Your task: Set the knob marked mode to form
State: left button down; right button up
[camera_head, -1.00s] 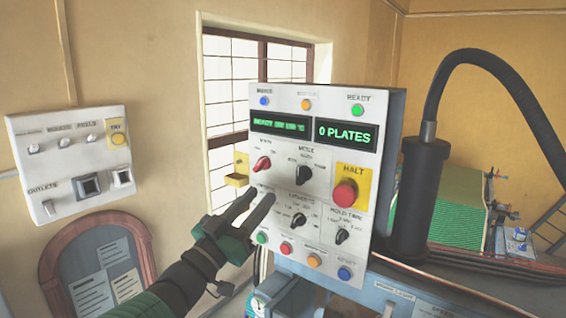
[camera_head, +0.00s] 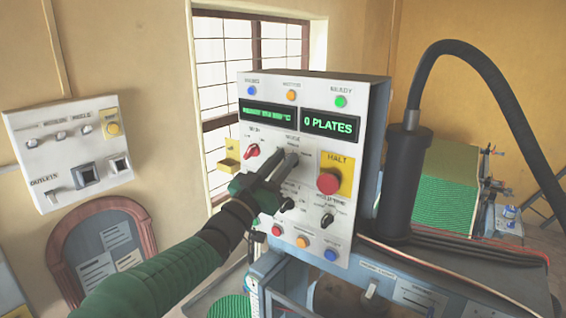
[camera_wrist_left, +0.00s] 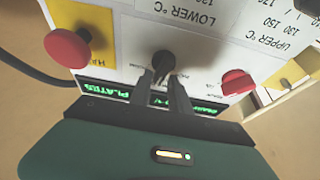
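The mode knob, a small black knob, sits in the upper middle of the white control panel (camera_head: 352,212). In the head view it is largely hidden by my left gripper (camera_head: 287,160), whose fingers reach up to the panel there. In the left wrist view, which is upside down, the black knob (camera_wrist_left: 162,62) lies at the tips of my left gripper (camera_wrist_left: 162,76), with a finger on each side. I cannot tell whether the fingers press on it. The knob's setting and its position labels are not readable. My right gripper is not in view.
A red knob (camera_head: 252,151) is left of the gripper and a red HALT button (camera_head: 328,181) right of it. Two more black knobs sit lower, one at the lower right (camera_head: 327,220). A black hose column (camera_head: 405,180) stands right of the panel.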

pick_arm(q)
jog(key=shift+s+d+f+m+g+h+b, duration=0.15)
jog(key=shift+m+g+h+b, duration=0.6)
jog(key=shift+m, duration=1.75)
jog(key=shift+f+m+g+h+p, duration=0.1)
jog(key=shift+f+m+g+h, duration=0.25)
jog(key=shift+m+g, duration=1.55)
jog(key=shift+s+d+f+m+g+h+b, duration=0.15)
jog(key=shift+m+g+h+b, duration=0.4)
jog(key=shift+m, duration=2.55)
jog(key=shift+w, duration=0.1)
jog(key=c, duration=1.5)
grip_release()
jog(key=shift+a+r, duration=0.1)
jog(key=shift+r, duration=0.05)
jog(key=shift+o, duration=0.2)
